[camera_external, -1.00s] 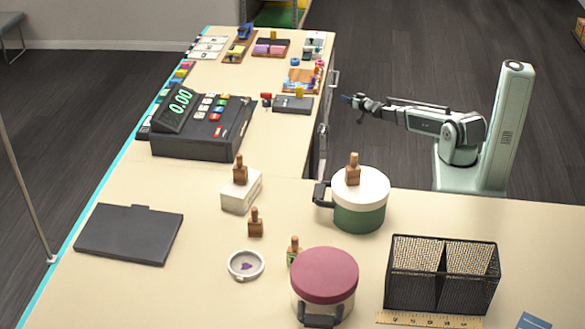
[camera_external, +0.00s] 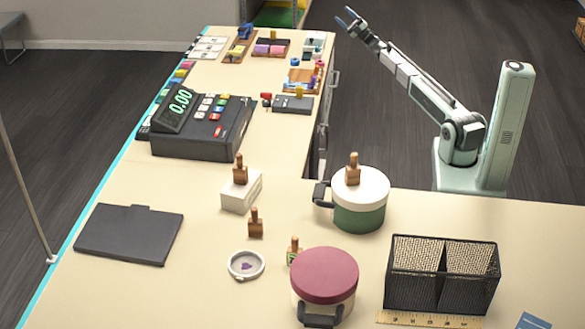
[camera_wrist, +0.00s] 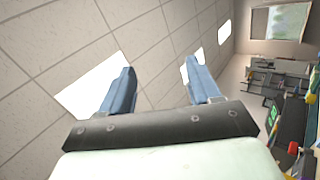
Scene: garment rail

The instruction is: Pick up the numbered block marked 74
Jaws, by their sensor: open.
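Several small wooden blocks with knobs on top stand on the counter, and no number is readable on any of them. One wooden block (camera_external: 240,175) stands on a white box (camera_external: 241,193). Another wooden block (camera_external: 256,226) stands on the bare counter. A third wooden block (camera_external: 353,175) stands on a white-lidded green pot (camera_external: 360,211). One wooden block with a green face (camera_external: 293,254) is partly hidden behind a maroon-lidded pot (camera_external: 325,274). My gripper (camera_external: 346,17) is open and empty, raised beyond the counter's right edge. Its blue fingers (camera_wrist: 159,67) are spread in the wrist view, pointing toward the ceiling.
A cash register (camera_external: 203,125) and a dark flat board (camera_external: 128,234) are on the left. A black mesh basket (camera_external: 443,275) and a ruler (camera_external: 430,320) lie front right. A round white dish (camera_external: 246,265) sits centrally. Small items crowd the far counter.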

